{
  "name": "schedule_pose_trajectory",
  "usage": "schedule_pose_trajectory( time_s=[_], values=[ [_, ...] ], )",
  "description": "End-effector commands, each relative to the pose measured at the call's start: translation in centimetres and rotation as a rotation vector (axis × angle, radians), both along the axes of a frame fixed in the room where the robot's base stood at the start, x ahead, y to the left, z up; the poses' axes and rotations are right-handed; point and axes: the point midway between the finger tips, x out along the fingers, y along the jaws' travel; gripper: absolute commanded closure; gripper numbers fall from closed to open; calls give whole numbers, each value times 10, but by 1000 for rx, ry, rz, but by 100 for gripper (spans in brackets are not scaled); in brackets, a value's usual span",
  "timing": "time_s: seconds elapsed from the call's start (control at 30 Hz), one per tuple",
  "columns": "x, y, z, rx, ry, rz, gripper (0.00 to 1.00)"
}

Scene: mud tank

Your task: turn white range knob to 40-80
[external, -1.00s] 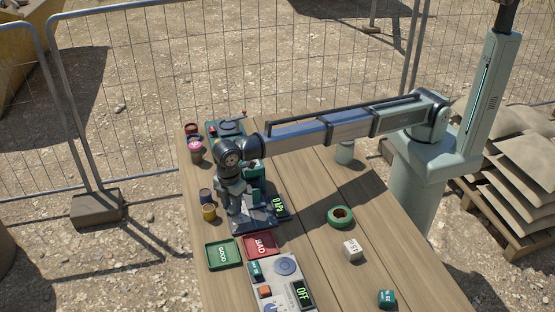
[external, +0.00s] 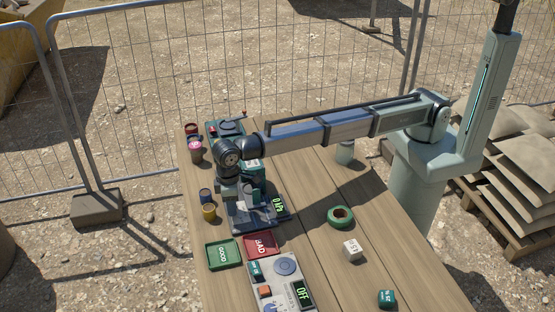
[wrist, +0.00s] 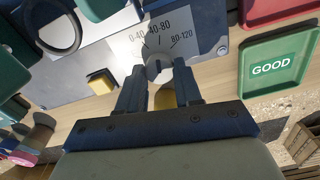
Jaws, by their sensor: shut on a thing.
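The pale range knob (wrist: 157,68) sits on the grey machine's plate (wrist: 95,72), below the printed marks 0-40, 40-80 and 80-120. In the wrist view my gripper (wrist: 158,72) is shut on the knob, one finger on each side. A dark tick runs toward 40-80, but the fingers partly cover the knob and I cannot tell exactly where it points. In the external view my gripper (external: 231,203) is low at the left side of the grey machine (external: 262,221), and its arm hides the knob.
The machine's green display (external: 279,204) reads 0 MPa. A green GOOD tray (external: 222,254) and a red BAD tray (external: 261,245) lie in front. A control panel (external: 283,283), green tape roll (external: 341,216) and white cube (external: 352,250) are nearer.

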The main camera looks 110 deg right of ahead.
Motion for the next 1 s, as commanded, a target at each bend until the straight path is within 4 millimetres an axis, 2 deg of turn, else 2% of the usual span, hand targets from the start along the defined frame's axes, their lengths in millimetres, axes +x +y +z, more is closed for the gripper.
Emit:
schedule_pose_trajectory(
  time_s=[0.3, 0.8, 0.83, 1.0],
  values=[
    [0, 0, 0, 0, -1, -98, 96],
    [0, 0, 0, 0, -1, -111, 96],
    [0, 0, 0, 0, -1, -111, 63],
    [0, 0, 0, 0, -1, -110, 47]
  ],
)
